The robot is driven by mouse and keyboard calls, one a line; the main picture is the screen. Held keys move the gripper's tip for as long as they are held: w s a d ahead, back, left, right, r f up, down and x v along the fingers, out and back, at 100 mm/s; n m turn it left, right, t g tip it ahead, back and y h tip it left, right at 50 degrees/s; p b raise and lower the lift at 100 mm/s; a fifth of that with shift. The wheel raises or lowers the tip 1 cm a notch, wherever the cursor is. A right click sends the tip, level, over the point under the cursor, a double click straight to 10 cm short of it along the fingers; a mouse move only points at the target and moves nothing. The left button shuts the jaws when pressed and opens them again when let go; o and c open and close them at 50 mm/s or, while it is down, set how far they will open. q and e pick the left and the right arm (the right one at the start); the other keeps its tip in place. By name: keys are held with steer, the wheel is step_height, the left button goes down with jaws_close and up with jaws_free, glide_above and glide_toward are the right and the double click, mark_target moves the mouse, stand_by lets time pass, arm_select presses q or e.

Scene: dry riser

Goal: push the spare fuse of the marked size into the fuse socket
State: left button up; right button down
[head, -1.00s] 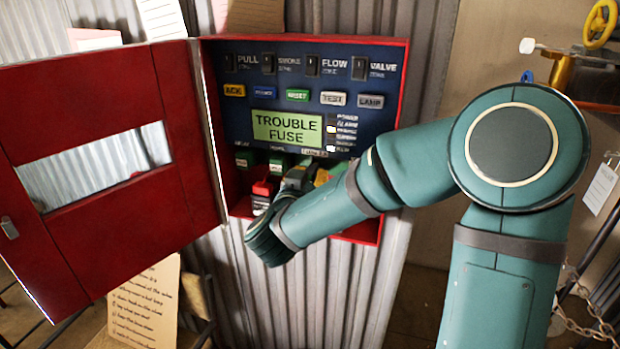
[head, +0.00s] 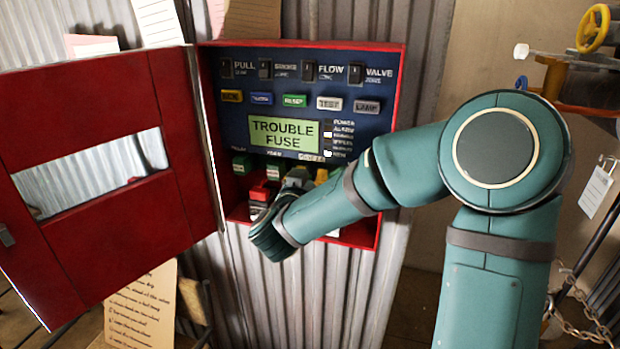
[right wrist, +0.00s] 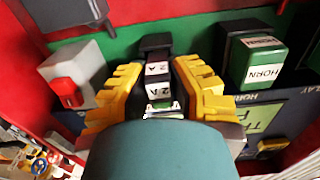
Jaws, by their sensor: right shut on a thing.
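In the right wrist view my right gripper (right wrist: 158,92) has its yellow fingers on either side of a small fuse (right wrist: 158,91) marked 2 A and is shut on it. Just beyond the fuse, in line with it, is the dark fuse socket (right wrist: 155,43), with another 2 A label between. The fuse and socket look touching or nearly so; I cannot tell how deep the fuse sits. In the head view my right gripper (head: 296,180) is inside the lower part of the red panel box (head: 402,90), and my forearm hides the fuse. My left gripper is not in view.
A green HORN block (right wrist: 262,60) and a grey block with a red part (right wrist: 72,82) flank the socket closely. The box's red door (head: 100,110) stands open at left. The display (head: 284,133) reads TROUBLE FUSE. A yellow valve wheel (head: 593,28) is at far right.

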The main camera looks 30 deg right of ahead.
steer(key=shift+w+d, duration=0.3)
steer(key=shift+d, duration=0.05)
steer(key=c, duration=0.9)
jaws_free()
steer(key=v, duration=1.2)
steer(key=shift+w+d+r, duration=0.1)
steer(key=shift+d, duration=0.1)
jaws_close()
steer(key=w+d+n+p, duration=0.1)
steer(key=w+d, duration=0.3)
steer(key=d, duration=0.1)
steer(key=shift+w+d+r+n, duration=0.25)
steer(key=shift+w+r+n, duration=0.05)
steer(key=shift+w+r, duration=0.05)
